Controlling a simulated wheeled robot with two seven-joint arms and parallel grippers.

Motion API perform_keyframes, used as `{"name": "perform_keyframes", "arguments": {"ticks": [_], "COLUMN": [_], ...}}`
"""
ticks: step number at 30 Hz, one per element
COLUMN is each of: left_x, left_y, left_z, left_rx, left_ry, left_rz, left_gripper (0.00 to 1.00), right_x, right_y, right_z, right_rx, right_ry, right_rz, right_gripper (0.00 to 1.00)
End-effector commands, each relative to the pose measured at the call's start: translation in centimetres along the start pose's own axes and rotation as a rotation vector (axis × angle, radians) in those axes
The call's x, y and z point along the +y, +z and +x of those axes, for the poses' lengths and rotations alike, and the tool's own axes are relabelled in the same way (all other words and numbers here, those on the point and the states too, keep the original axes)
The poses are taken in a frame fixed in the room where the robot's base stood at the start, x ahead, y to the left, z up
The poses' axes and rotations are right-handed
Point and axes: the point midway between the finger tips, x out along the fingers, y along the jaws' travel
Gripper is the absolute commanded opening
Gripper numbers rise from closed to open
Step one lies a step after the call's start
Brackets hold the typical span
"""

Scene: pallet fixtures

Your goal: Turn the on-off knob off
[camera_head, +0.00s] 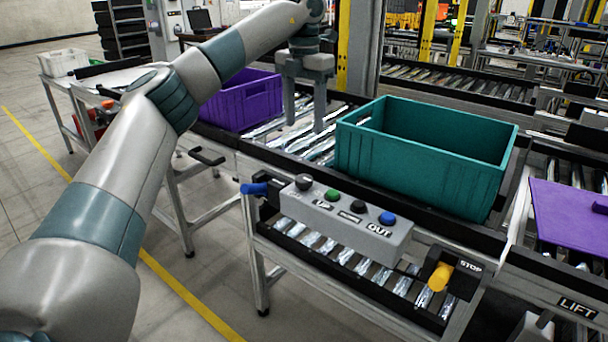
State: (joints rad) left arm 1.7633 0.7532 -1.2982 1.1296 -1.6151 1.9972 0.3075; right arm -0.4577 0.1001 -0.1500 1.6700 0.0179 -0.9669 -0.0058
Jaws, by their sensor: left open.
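A grey control box (345,222) is fixed along the front of the conveyor. On its top are a dark knob (303,182), a green button (332,195), a black button (357,207) and a blue button (387,218). A blue handle (254,189) sticks out at the box's left end. I cannot read which control is marked on-off. My left gripper (304,123) is open and empty, fingers pointing down over the rollers behind the box, between the purple and teal crates. It is apart from the controls. My right gripper is not in view.
A teal crate (425,165) stands on the conveyor right of my left gripper, and a purple crate (240,103) stands left of it. A yellow STOP knob (440,277) sits low at the right. A purple panel (568,218) lies at the far right.

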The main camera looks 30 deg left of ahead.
Motion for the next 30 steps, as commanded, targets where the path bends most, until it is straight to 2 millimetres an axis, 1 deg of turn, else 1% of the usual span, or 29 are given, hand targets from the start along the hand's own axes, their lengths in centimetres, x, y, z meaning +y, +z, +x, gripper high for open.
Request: {"name": "perform_keyframes", "arguments": {"ticks": [1, 3, 8, 21, 24, 30], "left_x": [0.1, 0.1, 0.1, 0.0, 0.0, 0.0], "left_y": [-0.1, 0.0, -0.1, -0.1, 0.0, 0.0], "left_z": [0.9, 1.9, 4.7, 12.3, 13.7, 15.1], "left_rx": [0.002, 0.001, 0.002, 0.002, 0.001, -0.001], "left_ry": [-0.001, 0.000, 0.000, 0.001, 0.000, 0.000], "left_rz": [0.000, -0.001, -0.001, 0.000, 0.000, -0.001], "left_gripper": [0.55, 0.55, 0.55, 0.55, 0.55, 0.55], "right_x": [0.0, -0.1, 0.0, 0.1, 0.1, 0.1], "right_y": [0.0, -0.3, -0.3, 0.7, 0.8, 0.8], "right_z": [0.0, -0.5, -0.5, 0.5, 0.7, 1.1], "right_rx": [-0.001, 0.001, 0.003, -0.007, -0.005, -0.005], "right_ry": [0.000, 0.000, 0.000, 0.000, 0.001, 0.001], "right_rz": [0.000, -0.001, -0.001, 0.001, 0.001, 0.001], "right_gripper": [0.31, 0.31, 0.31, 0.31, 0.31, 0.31]}}
